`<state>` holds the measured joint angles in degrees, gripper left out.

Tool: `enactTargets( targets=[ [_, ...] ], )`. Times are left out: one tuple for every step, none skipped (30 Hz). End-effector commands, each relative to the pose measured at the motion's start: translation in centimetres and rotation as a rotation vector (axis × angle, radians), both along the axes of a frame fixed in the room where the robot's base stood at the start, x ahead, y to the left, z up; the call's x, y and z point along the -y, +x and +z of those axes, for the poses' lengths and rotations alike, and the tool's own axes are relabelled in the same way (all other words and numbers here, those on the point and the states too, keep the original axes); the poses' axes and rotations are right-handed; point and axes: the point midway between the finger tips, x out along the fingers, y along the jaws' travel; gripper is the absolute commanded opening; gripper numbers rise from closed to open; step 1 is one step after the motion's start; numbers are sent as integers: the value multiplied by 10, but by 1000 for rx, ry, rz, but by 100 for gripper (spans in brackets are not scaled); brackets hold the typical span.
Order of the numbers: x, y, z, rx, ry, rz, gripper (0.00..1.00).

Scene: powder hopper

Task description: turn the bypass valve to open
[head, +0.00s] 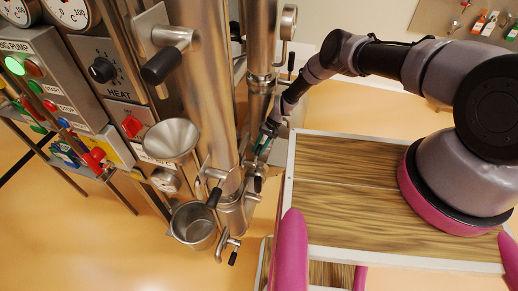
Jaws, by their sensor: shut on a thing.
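My gripper (263,146) is at the end of my arm, which reaches in from the right, on the right side of the tall steel columns. Its fingers are small in the picture and shut around a handle on the pipework, likely the bypass valve's. The handle is mostly hidden by the fingers, and its turn angle cannot be told. A black-gripped lever (257,184) shows just below the fingers. No label naming the bypass valve is readable.
Steel columns (205,100) stand just left of my gripper. Other black-handled levers (164,64) (233,257), a funnel (172,140) and a steel cup (194,224) stick out nearby. A control panel (50,85) is at the left. My wood-topped base fills the lower right.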

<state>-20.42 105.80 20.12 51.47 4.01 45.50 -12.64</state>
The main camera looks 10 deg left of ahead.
Motion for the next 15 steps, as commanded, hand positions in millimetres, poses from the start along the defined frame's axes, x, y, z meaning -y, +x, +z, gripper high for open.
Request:
enactTargets(
  targets=[
    [1, 0, -1, 0, -1, 0, 0],
    [1, 0, -1, 0, -1, 0, 37],
    [1, 0, -1, 0, -1, 0, 52],
    [1, 0, -1, 0, -1, 0, 59],
    [0, 0, -1, 0, -1, 0, 59],
    [0, 0, 0, 0, -1, 0, 59],
    [0, 0, 0, 0, -1, 0, 59],
    [0, 0, 0, 0, -1, 0, 59],
    [0, 0, 0, 0, -1, 0, 59],
    [0, 0, 0, 0, -1, 0, 59],
    [0, 0, 0, 1, -1, 0, 59],
    [0, 0, 0, 1, -1, 0, 59],
    [0, 0, 0, 1, -1, 1, 59],
    [0, 0, 0, 3, -1, 0, 59],
    [0, 0, 1, 8, -1, 0, 59]
  ],
)
